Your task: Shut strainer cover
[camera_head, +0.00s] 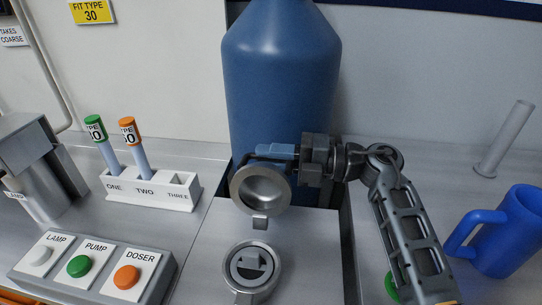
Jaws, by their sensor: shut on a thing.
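The strainer cover (262,205) is a round metal lid, swung up on its hinge and standing open. Below it in the camera_head view is the strainer opening (237,286), a round metal ring in the grey top with a dark inside and a grey piece in it. My gripper (272,158) reaches in from the right and is shut at the cover's upper edge, beside a light blue piece. The exact contact is partly hidden.
A large blue jug (282,70) stands close behind my gripper. A white rack (150,193) with two tubes is at left, above a panel of buttons (97,270). A blue mug (510,235) and a grey upright tube (507,138) are at right.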

